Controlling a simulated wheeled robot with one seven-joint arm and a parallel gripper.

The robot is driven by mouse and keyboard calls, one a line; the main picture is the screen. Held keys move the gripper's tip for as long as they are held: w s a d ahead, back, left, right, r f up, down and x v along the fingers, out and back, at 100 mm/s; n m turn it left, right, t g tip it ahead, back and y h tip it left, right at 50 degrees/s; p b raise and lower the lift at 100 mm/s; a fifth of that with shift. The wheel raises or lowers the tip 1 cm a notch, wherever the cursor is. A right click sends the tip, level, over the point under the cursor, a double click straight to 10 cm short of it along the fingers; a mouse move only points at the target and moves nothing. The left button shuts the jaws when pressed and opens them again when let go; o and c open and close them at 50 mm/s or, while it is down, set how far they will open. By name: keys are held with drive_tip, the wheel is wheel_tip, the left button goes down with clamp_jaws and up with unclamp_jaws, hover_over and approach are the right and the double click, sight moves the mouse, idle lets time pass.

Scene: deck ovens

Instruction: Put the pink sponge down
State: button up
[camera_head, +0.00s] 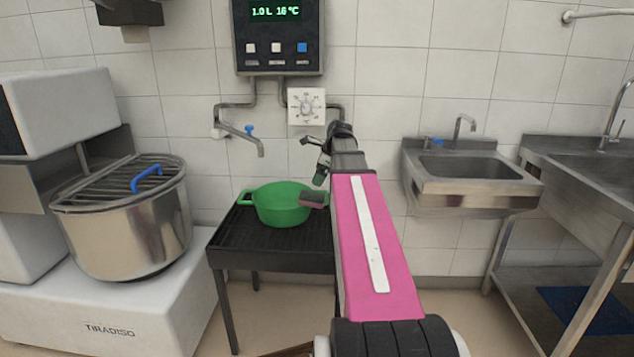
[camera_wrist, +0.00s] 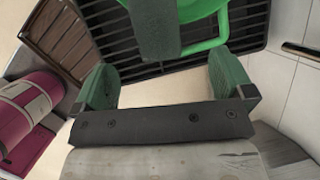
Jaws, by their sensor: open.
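The pink sponge (camera_head: 312,200) shows in the head view as a small dull-pink block at the right side of the green pot (camera_head: 275,205), by its handle. In the wrist view a dark green slab (camera_wrist: 155,28), likely the sponge's upper face, overlaps the pot's rim and handle (camera_wrist: 207,42). Whether it rests on them or is just above, I cannot tell. My gripper (camera_head: 320,165) is above the sponge in the head view. In the wrist view my gripper (camera_wrist: 163,82) has its two green-padded fingers wide apart, with nothing between them, and the slab beyond.
The pot stands on a black slatted stand (camera_head: 235,238) under a wall tap (camera_head: 250,139). A steel mixer bowl (camera_head: 130,225) is at left. A brown slatted crate (camera_wrist: 75,35) shows in the wrist view.

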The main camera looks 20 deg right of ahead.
drive_tip(key=d, duration=0.1)
hover_over(314, 196)
drive_tip(key=d, duration=0.2)
drive_tip(key=f, duration=0.4)
drive_tip(key=shift+s+a+f, duration=0.15)
drive_tip(key=shift+s+f, duration=0.05)
drive_tip(key=shift+f, duration=0.05)
drive_tip(key=shift+s+x, duration=0.2)
drive_tip(key=shift+x, duration=1.2)
drive_tip(key=shift+s+x, duration=0.2)
drive_tip(key=shift+x, duration=1.2)
drive_tip(key=shift+f, duration=0.15)
drive_tip(key=c, duration=1.1)
drive_tip(key=shift+o, duration=0.2)
